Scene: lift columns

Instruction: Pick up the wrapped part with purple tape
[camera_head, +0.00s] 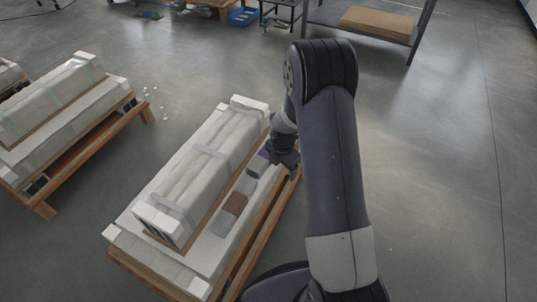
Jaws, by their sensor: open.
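A small wrapped part with purple tape (264,154) lies near the far right end of the middle pallet (240,277). It is partly hidden by my gripper (285,164), which is open just to its right, above the pallet's right edge. I cannot tell whether the fingers touch the part. Other small parts lie in a row nearer to me on the same pallet: a brown one (235,203) and a grey one (223,221).
A long white wrapped column (195,178) lies along the middle pallet, left of the small parts. Another loaded pallet (85,150) stands at the left. A shelf with a cardboard box (377,23) stands at the back. The floor at right is clear.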

